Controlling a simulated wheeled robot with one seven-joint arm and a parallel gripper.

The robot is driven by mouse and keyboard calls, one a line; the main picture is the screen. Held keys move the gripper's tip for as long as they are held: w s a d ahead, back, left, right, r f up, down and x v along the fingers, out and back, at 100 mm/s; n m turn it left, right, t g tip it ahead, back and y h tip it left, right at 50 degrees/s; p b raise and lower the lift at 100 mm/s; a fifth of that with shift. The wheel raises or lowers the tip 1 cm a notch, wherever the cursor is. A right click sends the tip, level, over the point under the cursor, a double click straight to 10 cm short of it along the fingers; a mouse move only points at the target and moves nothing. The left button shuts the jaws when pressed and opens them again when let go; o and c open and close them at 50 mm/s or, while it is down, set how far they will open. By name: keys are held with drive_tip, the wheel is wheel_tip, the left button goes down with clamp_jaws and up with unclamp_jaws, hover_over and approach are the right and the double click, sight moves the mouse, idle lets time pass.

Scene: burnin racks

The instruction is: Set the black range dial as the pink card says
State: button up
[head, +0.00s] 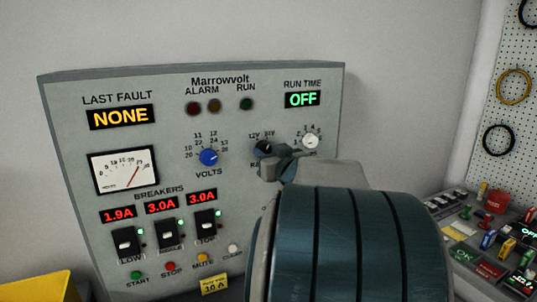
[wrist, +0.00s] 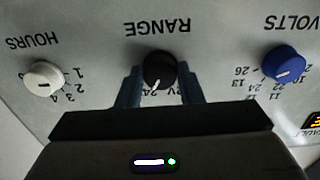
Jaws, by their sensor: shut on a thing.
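The black range dial (wrist: 159,70) sits under the word RANGE in the wrist view, which shows the panel upside down. Its white pointer mark points down and slightly left there, towards the partly hidden 24 print. My gripper (wrist: 160,88) is shut on the dial, with one finger on each side. In the head view the range dial (head: 263,147) shows partly, between the blue volts dial and the white hours dial. My gripper (head: 279,164) covers its lower part and most of its label. I see no pink card in either view.
The blue volts dial (head: 208,157) and white hours dial (head: 310,141) stand close on either side. Breaker switches (head: 165,230) and small buttons fill the lower panel. A yellow card (head: 214,284) reads 16 A. A bench with coloured parts (head: 495,235) is at right.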

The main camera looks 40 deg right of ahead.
drive_tip(key=shift+f, duration=0.1)
drive_tip(key=n+b, duration=0.3)
drive_tip(key=n, duration=0.2)
drive_tip(key=shift+n+b, duration=0.4)
drive_tip(key=n+b, duration=0.3)
drive_tip(key=n, duration=0.2)
drive_tip(key=shift+d+n, duration=0.1)
drive_tip(key=shift+n, duration=0.2)
drive_tip(key=o, duration=1)
drive_tip(key=shift+s, duration=0.1)
drive_tip(key=v, duration=1.3)
drive_tip(key=shift+s+p, duration=0.3)
drive_tip(key=shift+s, duration=0.1)
